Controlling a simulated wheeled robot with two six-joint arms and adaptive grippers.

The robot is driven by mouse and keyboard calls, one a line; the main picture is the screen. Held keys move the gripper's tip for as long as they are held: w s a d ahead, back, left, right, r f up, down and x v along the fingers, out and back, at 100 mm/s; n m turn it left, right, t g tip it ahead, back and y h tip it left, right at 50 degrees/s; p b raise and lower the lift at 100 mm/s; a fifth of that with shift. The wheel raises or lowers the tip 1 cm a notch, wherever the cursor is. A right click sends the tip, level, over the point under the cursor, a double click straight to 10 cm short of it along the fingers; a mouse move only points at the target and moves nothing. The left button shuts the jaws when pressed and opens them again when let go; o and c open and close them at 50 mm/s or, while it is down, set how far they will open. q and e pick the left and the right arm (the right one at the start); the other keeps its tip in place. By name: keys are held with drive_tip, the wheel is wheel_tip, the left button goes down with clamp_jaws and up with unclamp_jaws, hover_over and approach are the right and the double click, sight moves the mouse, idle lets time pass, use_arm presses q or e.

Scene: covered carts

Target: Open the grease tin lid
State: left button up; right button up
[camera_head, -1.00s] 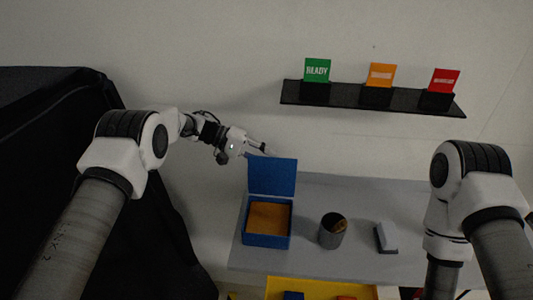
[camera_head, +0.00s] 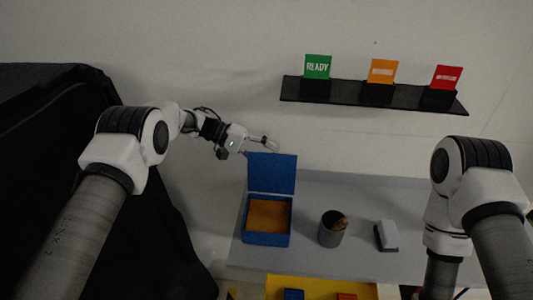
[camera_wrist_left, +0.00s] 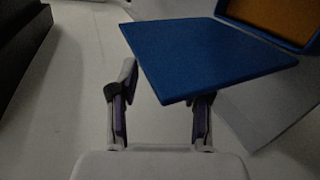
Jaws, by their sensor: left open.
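The grease tin is a blue box (camera_head: 267,239) with an orange-brown inside, on the grey table. Its blue lid (camera_head: 272,174) stands up at the back edge, so the tin is open. My left gripper (camera_head: 272,146) is behind the top of the lid, its fingers pointing right. In the left wrist view the lid (camera_wrist_left: 205,55) fills the upper middle, and my open left gripper (camera_wrist_left: 160,105) has its fingers at the lid's near edge. Nothing is held between them. I cannot tell whether a finger touches the lid. My right gripper is not in view; only that arm shows.
A grey cup (camera_head: 332,229) with something brown in it and a grey-white block (camera_head: 387,235) stand right of the tin. A yellow tray (camera_head: 320,287) is below the table's front edge. A black wall shelf (camera_head: 370,95) holds green, orange and red cards. Black cloth covers the left side.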

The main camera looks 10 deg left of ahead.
use_arm(q)
drive_tip(key=v, duration=1.2)
